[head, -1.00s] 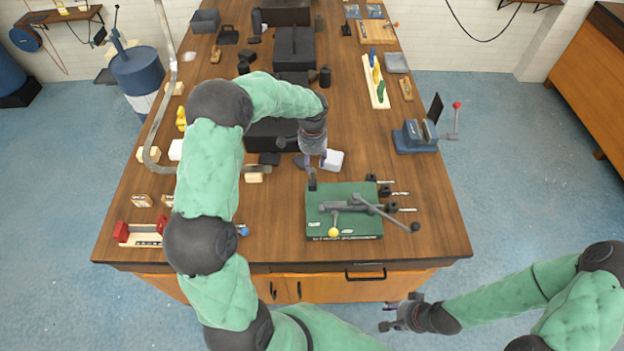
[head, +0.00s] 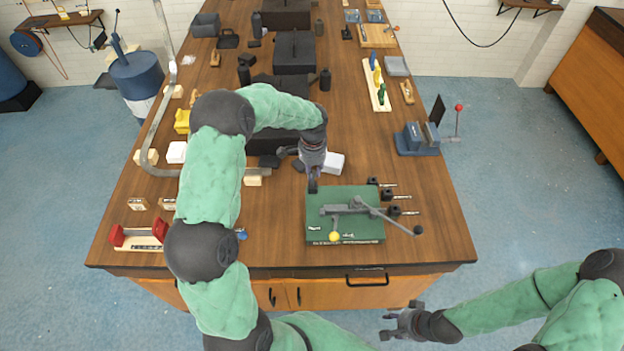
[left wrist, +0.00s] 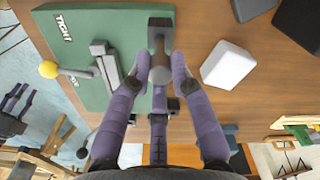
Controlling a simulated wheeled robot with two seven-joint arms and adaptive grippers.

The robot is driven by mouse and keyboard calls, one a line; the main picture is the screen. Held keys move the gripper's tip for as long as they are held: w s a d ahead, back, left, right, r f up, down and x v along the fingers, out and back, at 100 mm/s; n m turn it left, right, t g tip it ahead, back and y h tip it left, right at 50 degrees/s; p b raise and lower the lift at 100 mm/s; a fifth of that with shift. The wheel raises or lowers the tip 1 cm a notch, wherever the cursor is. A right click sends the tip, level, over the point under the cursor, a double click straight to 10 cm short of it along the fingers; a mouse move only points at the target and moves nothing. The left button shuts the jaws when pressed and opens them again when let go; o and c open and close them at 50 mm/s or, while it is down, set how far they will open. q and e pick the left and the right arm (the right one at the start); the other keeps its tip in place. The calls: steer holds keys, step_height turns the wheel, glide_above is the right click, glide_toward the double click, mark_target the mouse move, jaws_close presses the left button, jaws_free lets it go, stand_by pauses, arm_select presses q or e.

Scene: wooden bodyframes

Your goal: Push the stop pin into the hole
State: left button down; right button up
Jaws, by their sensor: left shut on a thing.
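The green base (head: 365,232), marked "TIGHT" in the left wrist view (left wrist: 98,22), lies near the table's front edge. It carries a grey bolt-like mechanism (head: 345,208) with a yellow ball lever (head: 334,237). My left gripper (head: 313,178) is at the base's far left corner. In the left wrist view its purple fingers (left wrist: 160,62) are shut on a grey, hammer-shaped piece (left wrist: 159,74), apparently the stop pin, at the base's edge. The hole is hidden, and I cannot tell how deep the piece sits. My right gripper (head: 402,322) is open and empty, off the table's front edge.
A blue-grey vise (head: 417,139) is at the right edge. A red-ended rack (head: 140,237) is at front left.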

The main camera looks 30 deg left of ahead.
arm_select(q)
steer(key=shift+r+p, duration=0.4)
steer(key=shift+r, duration=0.3)
arm_select(e)
steer(key=shift+r, duration=0.4)
arm_select(q)
steer(key=shift+r+p, duration=1.1)
steer(key=shift+r, duration=0.7)
arm_select(e)
steer(key=shift+r, duration=1.1)
arm_select(q)
steer(key=shift+d, duration=0.1)
arm_select(e)
steer(key=shift+d, duration=0.1)
